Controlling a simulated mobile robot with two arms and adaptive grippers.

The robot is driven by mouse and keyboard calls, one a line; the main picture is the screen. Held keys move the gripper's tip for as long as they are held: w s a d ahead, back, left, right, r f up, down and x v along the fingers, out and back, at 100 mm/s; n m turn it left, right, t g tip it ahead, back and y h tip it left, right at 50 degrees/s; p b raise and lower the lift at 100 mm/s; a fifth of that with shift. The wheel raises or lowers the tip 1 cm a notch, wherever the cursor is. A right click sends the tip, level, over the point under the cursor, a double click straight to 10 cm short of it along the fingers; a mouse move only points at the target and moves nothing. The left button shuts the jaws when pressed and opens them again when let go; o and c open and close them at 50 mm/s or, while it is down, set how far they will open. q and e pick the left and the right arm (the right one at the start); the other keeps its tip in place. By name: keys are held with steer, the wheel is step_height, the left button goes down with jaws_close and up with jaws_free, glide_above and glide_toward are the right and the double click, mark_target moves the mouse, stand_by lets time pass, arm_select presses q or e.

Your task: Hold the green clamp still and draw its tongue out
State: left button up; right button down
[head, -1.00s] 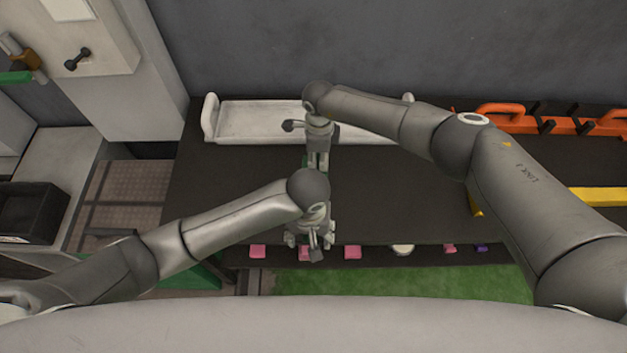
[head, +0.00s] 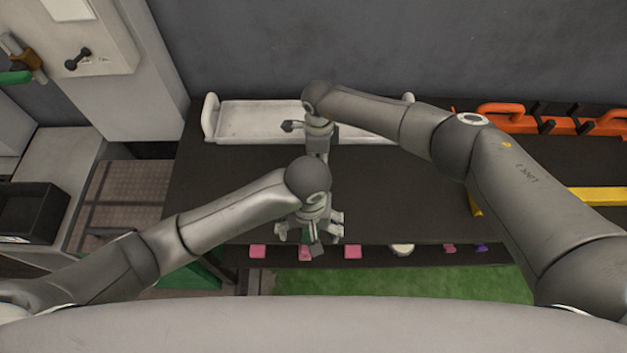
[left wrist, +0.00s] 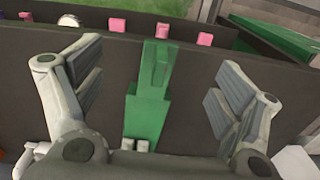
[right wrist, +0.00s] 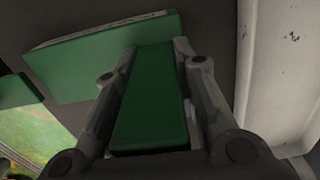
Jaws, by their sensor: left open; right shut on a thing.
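In the left wrist view the green clamp (left wrist: 147,115) shows as a wide block with a narrower, grooved tongue (left wrist: 155,65) at its far end. My left gripper (left wrist: 158,78) is open, with fingers apart on both sides of the green piece and touching neither side. It also shows in the head view (head: 310,231), over the table's front edge. My right gripper (right wrist: 154,60) is shut on a green block of the clamp, with a broader green plate behind it. In the head view my left wrist mostly hides the clamp, below my right gripper (head: 320,152).
A white tray (head: 262,122) lies at the back of the dark table (head: 400,190). An orange rack (head: 500,122) and a yellow bar (head: 598,196) are at the right. Several pink blocks (head: 352,251) sit on a lower ledge at the front. The table's middle right is clear.

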arm_select(q)
steer(key=shift+r, duration=2.25)
arm_select(e)
steer(key=c, duration=1.1)
jaws_free()
steer(key=shift+r, duration=0.1)
